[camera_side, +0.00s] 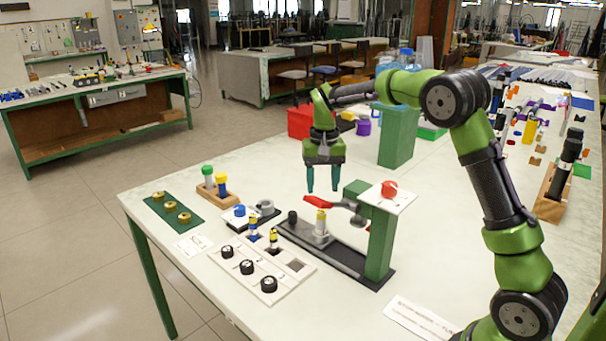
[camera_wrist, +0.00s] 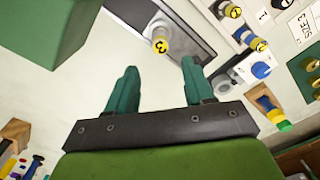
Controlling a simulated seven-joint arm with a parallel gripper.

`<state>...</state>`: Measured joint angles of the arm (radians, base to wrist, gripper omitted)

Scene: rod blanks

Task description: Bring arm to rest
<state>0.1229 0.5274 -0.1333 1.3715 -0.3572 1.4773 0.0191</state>
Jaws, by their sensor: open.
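My gripper (camera_side: 322,179) hangs in the air above the white table, pointing down, behind the green press stand (camera_side: 380,240). Its two teal fingers are apart with nothing between them. They also show empty in the wrist view (camera_wrist: 160,85). A yellow-topped blank (camera_side: 321,222) stands upright on the dark base of the press stand, below the red handle (camera_side: 318,202). In the wrist view this blank (camera_wrist: 161,45) lies beyond the fingertips, apart from them.
A white board (camera_side: 240,283) with black round pieces, a green mat (camera_side: 160,207) with brass rings and a wooden block (camera_side: 230,194) with green and yellow pegs stand at left. A green box (camera_side: 397,135) and red bin (camera_side: 299,122) are behind.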

